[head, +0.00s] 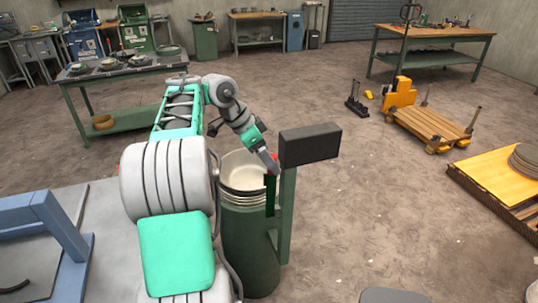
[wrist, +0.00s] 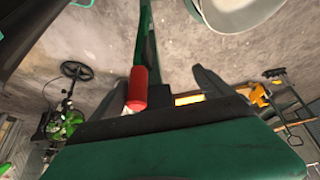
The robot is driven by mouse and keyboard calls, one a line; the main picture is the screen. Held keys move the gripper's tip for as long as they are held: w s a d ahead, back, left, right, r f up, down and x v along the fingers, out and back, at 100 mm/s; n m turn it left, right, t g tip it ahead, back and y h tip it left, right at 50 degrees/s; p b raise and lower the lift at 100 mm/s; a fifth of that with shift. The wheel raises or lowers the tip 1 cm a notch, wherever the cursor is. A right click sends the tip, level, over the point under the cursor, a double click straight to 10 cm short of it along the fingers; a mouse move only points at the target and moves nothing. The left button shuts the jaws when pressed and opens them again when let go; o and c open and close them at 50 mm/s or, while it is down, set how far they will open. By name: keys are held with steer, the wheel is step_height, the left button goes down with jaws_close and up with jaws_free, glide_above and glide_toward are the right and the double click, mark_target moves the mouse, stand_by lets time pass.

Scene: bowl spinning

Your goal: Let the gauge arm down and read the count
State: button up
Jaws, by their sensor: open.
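A green gauge post (head: 287,215) carries a dark box (head: 310,145) at its top; no count is readable on the face I see. A dark green gauge arm (head: 270,200) stands beside the post, with a red grip (head: 268,180) at its upper end. My gripper (head: 271,168) is open at the red grip. In the wrist view the red grip (wrist: 137,88) lies between my fingers (wrist: 166,84), nearer the left one; I cannot tell whether it touches. A stack of cream bowls (head: 243,172) sits in a green drum (head: 248,245) just left of the post.
A bowl rim (wrist: 238,12) shows at the wrist view's top right. A blue frame (head: 50,235) stands at lower left. A green workbench (head: 125,70) is behind my arm. A yellow-topped pallet (head: 505,175) and a wooden cart (head: 432,125) are at right. The floor between is clear.

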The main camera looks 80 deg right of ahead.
steer(key=w+d+p, duration=0.3)
steer(key=d+p, duration=0.2)
steer(key=shift+w+d+f+p, duration=0.15)
steer(key=shift+d+f+p, duration=0.05)
steer(key=shift+p, duration=0.2)
steer(key=shift+d, duration=0.1)
stand_by(0.7)
steer(key=shift+o, duration=1)
